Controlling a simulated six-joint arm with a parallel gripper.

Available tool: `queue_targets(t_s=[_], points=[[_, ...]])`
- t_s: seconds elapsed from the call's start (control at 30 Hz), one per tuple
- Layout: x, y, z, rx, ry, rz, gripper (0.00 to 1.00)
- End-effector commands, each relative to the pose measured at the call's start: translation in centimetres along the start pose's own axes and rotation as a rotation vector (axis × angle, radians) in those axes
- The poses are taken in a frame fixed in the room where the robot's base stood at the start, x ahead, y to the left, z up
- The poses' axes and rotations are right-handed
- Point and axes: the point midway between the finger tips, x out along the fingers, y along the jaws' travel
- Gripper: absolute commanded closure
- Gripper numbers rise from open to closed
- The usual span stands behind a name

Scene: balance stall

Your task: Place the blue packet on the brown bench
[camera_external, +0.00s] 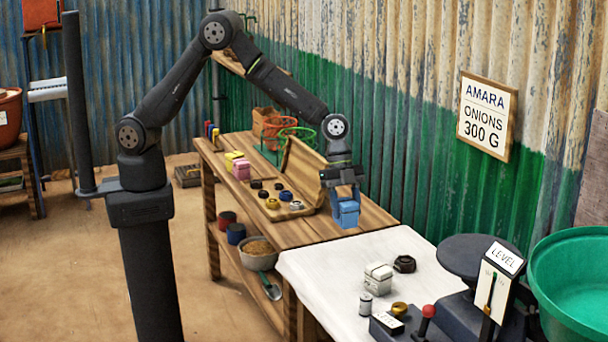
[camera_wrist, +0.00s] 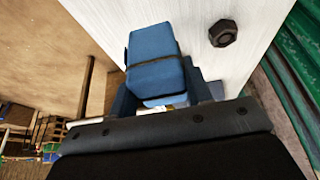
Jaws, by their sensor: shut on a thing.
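The blue packet (camera_external: 346,214) is a small block with a dark strap. My gripper (camera_external: 345,198) is shut on it, pointing down. The strapped packet also shows between my gripper's fingers (camera_wrist: 160,88) in the wrist view (camera_wrist: 153,66). In the external view it appears over the brown bench (camera_external: 290,232), close to the edge of the white cloth (camera_external: 325,262). Its exact height, and whether its underside touches anything, I cannot tell.
A wooden case (camera_external: 304,165) with several weights stands left of the packet. A white packet (camera_external: 378,277) and a black nut-shaped weight (camera_external: 404,263) lie on the cloth. A scale (camera_external: 470,258) stands at the right. The green wall is close behind. Bare wood lies in front.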

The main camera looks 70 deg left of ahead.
Motion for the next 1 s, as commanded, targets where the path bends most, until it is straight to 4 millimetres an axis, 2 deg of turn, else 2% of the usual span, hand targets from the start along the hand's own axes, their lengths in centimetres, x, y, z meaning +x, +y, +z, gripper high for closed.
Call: queue_targets(t_s=[0.13, 0.4, 0.53, 0.87, 1.0], points=[[-2.0, -0.1, -0.9, 0.002, 0.004, -0.004, 0.83], [-8.1, -0.1, -3.4, 0.002, 0.003, -0.005, 0.83], [-10.4, -0.1, -4.3, 0.002, 0.003, -0.004, 0.83], [-12.7, -4.4, 1.8, -0.113, 0.001, -0.048, 0.83], [-14.5, -6.9, 6.1, -0.191, 0.001, -0.080, 0.83]])
